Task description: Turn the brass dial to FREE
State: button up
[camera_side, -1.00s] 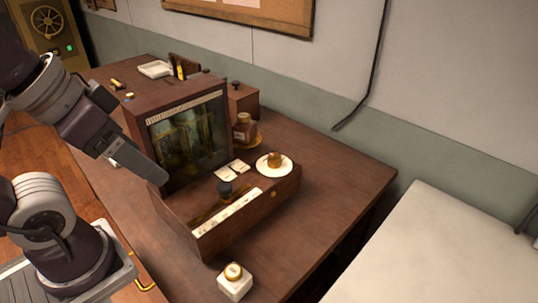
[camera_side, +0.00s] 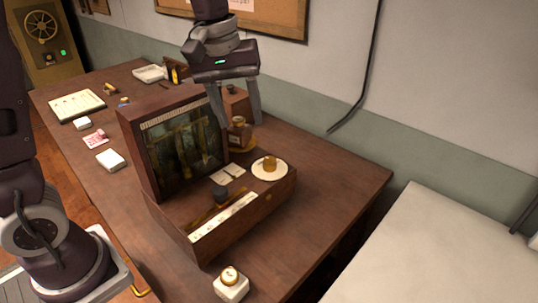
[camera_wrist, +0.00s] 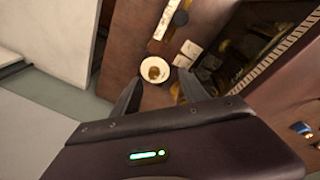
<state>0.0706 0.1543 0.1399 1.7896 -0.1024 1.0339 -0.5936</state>
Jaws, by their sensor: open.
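The brass dial (camera_side: 270,163) is a short round knob on a white disc plate (camera_side: 283,172), set on the right end of the wooden cabinet's (camera_side: 230,222) top. In the wrist view the dial (camera_wrist: 154,70) shows on its white plate, between and beyond my two fingers. My gripper (camera_side: 239,122) is open and empty, pointing down above and behind the dial, near the jar at the cabinet's back. It does not touch the dial. Any lettering on the plate is too small to read.
A dark knob (camera_side: 221,194) and pale label strip (camera_side: 225,217) are on the cabinet's front part. A glass-fronted upright box (camera_side: 183,150) stands left of the dial. A brown jar (camera_side: 239,134) stands behind. A white block with a brass top (camera_side: 231,287) sits at the table's front.

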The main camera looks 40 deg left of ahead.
aim_at(269, 158)
jog(key=w+f+n, duration=0.1)
jog(key=w+f, duration=0.2)
jog(key=w, duration=0.1)
jog(key=w+f+n+g, duration=0.1)
jog(key=w+f+n, duration=0.1)
jog(key=w+f, duration=0.1)
jog(key=shift+w+f, duration=0.4)
jog(key=shift+f, duration=0.3)
jog(key=shift+g, duration=0.3)
jog(key=f, duration=0.7)
jog(key=shift+w+f, duration=0.2)
jog(key=shift+w, duration=0.05)
jog(key=shift+c, duration=0.2)
grip_shut()
